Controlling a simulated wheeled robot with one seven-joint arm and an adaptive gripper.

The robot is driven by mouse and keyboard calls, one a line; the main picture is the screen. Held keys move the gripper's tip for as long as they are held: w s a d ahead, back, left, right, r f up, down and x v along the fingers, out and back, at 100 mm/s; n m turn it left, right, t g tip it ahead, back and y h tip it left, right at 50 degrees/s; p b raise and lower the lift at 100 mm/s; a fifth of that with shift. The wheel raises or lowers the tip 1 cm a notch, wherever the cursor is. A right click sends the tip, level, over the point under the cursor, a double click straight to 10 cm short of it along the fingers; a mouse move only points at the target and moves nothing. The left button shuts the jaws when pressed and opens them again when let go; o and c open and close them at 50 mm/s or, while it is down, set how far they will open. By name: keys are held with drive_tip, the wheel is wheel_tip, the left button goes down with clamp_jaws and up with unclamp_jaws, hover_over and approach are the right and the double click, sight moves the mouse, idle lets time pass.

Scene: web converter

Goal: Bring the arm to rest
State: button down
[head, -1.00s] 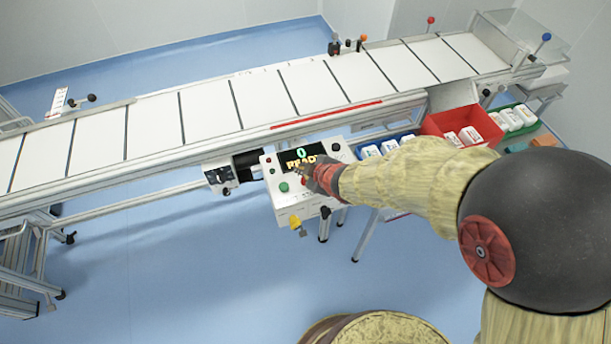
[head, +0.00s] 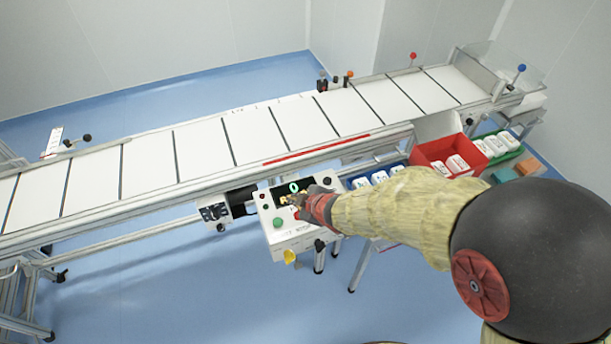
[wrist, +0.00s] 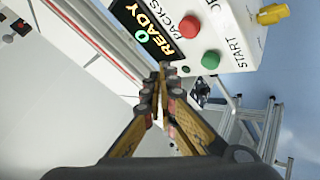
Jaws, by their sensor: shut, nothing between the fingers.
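My gripper (head: 299,203) is at the end of my outstretched arm, in front of the control box (head: 292,238) in the head view, and covers part of its display. In the wrist view my gripper (wrist: 161,72) is shut, its fingertips together and nothing between them. The control box (wrist: 232,20) is beyond the fingertips, with a display (wrist: 150,32) reading READY and 0. Its green button (wrist: 211,59) and red button (wrist: 188,27) are clear of the fingers. I cannot tell the exact gap between fingertips and box.
A long conveyor (head: 203,146) with white panels runs behind the box. A red bin (head: 429,152), a blue bin (head: 358,184) and a green bin (head: 511,157) with white packs stand at the right, near my forearm. A yellow knob (head: 289,256) sticks out below the box. Blue floor is open in front.

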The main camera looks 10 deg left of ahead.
drive_tip(key=d+f, duration=0.1)
drive_tip(key=s+d+f+m+h, duration=0.1)
drive_tip(key=d, duration=0.1)
drive_tip(key=s+d+f+m+g+h, duration=0.1)
drive_tip(key=d, duration=0.1)
drive_tip(key=shift+s+d+f, duration=0.1)
drive_tip(key=shift+f, duration=0.3)
drive_tip(key=s+d+r+m+g+h, duration=0.1)
drive_tip(key=s+d+r+m+h, duration=0.1)
drive_tip(key=s+d+r+m, duration=0.45)
drive_tip(key=s+d+r+m+g+h, duration=0.2)
drive_tip(key=s+d+r, duration=0.15)
drive_tip(key=d, duration=0.65)
drive_tip(key=s+d+r+m+t, duration=0.1)
drive_tip(key=s+d+r+m, duration=0.2)
drive_tip(key=r, duration=0.5)
drive_tip(key=s+d+r+m+t, duration=0.1)
drive_tip(key=s+d+r+m, duration=0.3)
drive_tip(key=d+r, duration=0.3)
drive_tip(key=shift+s+r+t, duration=0.4)
drive_tip(key=shift+s+r, duration=0.3)
drive_tip(key=shift+r, duration=0.1)
drive_tip(key=shift+a, duration=0.1)
